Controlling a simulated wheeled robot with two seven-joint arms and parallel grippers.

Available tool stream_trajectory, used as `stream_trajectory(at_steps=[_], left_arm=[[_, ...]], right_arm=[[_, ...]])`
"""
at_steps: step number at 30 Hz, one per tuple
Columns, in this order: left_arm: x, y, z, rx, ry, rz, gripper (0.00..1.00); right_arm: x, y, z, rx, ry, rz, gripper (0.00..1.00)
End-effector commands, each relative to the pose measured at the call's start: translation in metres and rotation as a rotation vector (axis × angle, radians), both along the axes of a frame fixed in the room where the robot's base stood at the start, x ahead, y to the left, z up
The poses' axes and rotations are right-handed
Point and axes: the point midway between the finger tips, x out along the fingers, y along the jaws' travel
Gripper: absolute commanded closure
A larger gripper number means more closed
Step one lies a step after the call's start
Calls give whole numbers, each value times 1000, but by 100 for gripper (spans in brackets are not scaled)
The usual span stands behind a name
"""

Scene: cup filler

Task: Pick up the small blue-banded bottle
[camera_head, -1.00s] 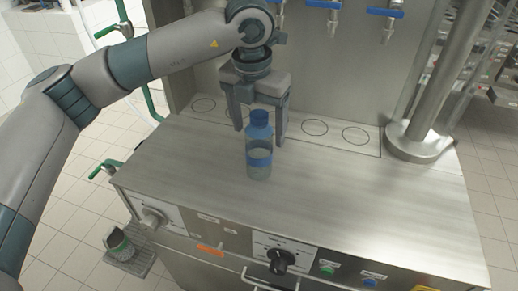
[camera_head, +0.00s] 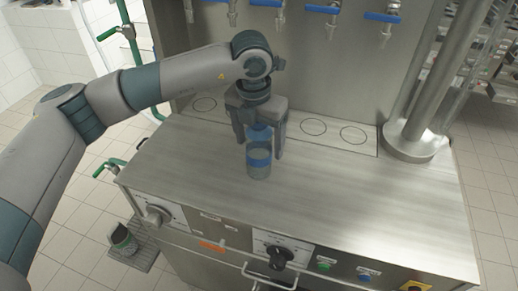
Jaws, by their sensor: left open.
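The small blue-banded bottle (camera_head: 258,165) stands upright on the steel counter in the camera_head view. It has a clear body and a blue band, and its blue cap is partly hidden. My left gripper (camera_head: 261,145) points down over the top of the bottle. Its jaws are open, with one finger on the left of the bottle's upper part and one on the right. I cannot tell whether either finger touches it. My right gripper is not in view.
The steel counter (camera_head: 350,205) is clear to the right. Behind are marked circles (camera_head: 313,127) and taps with blue handles (camera_head: 322,9). A thick steel column (camera_head: 430,85) stands at the right. Knobs (camera_head: 279,257) line the front panel.

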Motion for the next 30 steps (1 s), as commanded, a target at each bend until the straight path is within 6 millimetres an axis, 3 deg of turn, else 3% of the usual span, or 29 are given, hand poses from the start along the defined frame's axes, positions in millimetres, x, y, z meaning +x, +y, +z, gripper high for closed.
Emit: stream_trajectory(at_steps=[6, 15, 24, 30], left_arm=[[0, 0, 0, 0, 0, 0, 26], [0, 0, 2, -1, -2, 0, 93], [1, 0, 3, -1, -3, 0, 93], [1, -1, 17, -3, -4, 1, 93]], right_arm=[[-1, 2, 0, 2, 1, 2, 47], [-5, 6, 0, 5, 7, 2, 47], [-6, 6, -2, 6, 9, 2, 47], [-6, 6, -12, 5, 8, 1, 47]])
